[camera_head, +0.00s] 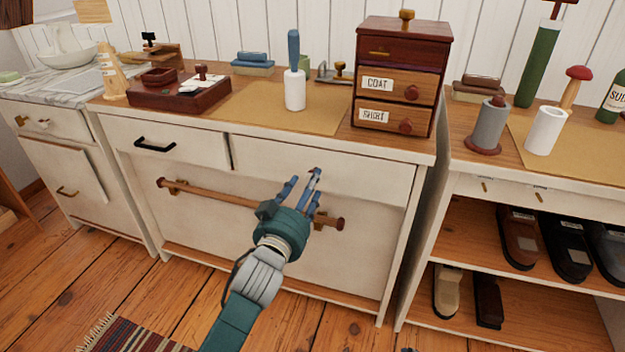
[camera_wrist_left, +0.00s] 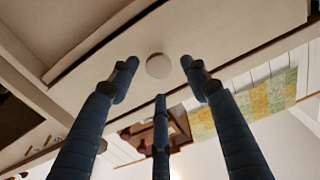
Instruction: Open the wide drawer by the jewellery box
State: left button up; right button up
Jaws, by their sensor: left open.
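The wide drawer (camera_head: 370,174) is the right-hand drawer front under the top of the white dresser. It looks shut, flush with the dresser. The jewellery box (camera_head: 402,55), dark wood with labelled small drawers and round knobs, stands on the dresser top above its right part. My left gripper (camera_head: 305,185) is open and empty in front of the wide drawer, fingers pointing at its face. In the left wrist view a pale round knob (camera_wrist_left: 158,66) on the drawer front shows between the spread fingers, apparently untouched.
A wooden rail (camera_head: 215,192) runs across the dresser front below the drawers, behind my gripper. A narrower drawer (camera_head: 185,145) with a black handle is to the left. A shoe rack (camera_head: 470,225) stands close on the right. Open floor lies in front.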

pick_arm(q)
jog(key=x, duration=0.4)
jog(key=shift+b, duration=0.4)
jog(key=shift+w+d, duration=0.1)
jog(key=shift+w, duration=0.2)
pick_arm(e)
jog(key=w+a+r+t+y, duration=0.1)
jog(key=w+a+r+t, duration=0.1)
jog(key=w+r+t, duration=0.1)
jog(key=shift+w+r, duration=0.55)
jog(key=shift+w, duration=0.8)
pick_arm(q)
grip_shut()
